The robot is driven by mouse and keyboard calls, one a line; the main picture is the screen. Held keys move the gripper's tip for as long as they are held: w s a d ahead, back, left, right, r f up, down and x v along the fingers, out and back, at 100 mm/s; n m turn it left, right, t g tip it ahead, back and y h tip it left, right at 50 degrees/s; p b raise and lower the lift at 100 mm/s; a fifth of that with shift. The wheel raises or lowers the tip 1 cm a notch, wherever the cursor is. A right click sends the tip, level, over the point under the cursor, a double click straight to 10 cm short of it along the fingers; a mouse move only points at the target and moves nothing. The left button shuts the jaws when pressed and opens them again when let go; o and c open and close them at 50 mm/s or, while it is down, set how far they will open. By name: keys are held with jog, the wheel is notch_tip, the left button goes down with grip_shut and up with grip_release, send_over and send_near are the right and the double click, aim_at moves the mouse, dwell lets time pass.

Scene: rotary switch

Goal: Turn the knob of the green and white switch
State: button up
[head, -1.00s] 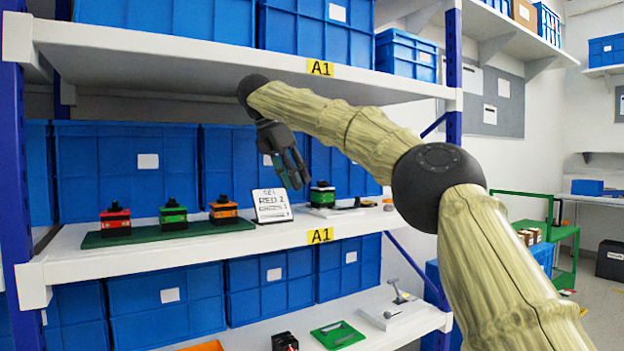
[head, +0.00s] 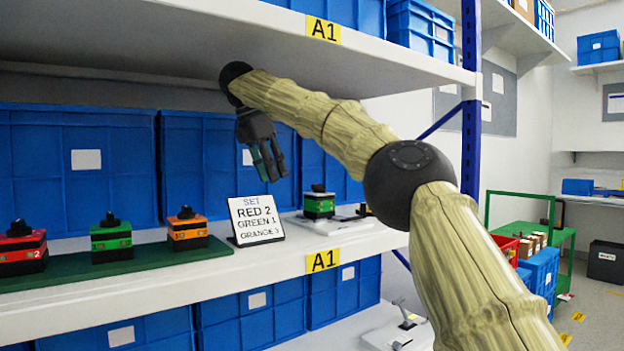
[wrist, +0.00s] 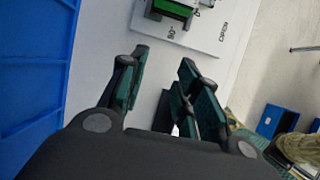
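The green and white switch (head: 319,203) has a dark knob on top and stands on a white plate (head: 345,226) on the middle shelf. In the wrist view the switch's green body (wrist: 174,8) shows only in part at the top edge, and its knob is out of view. The white plate (wrist: 200,32) there carries print such as "90°". My gripper (head: 270,172) hangs fingers down, left of the switch and above it, apart from it. In the wrist view my gripper (wrist: 163,60) has its fingers spread with nothing between them.
A red switch (head: 23,250), a green switch (head: 111,238) and an orange switch (head: 187,230) stand on a green mat (head: 150,260) to the left. A sign (head: 256,219) stands between them and the plate. Blue bins (head: 85,185) stand behind. The upper shelf (head: 330,68) overhangs the arm.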

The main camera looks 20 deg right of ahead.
jog(key=p, duration=0.2)
send_over(319, 188)
jog(key=a, duration=0.3)
jog(key=shift+s+d+f+b, duration=0.1)
jog(key=shift+d+f+b, duration=0.4)
jog(key=shift+f, duration=0.1)
jog(key=shift+b+x, duration=0.55)
jog(key=shift+x, duration=0.3)
grip_shut()
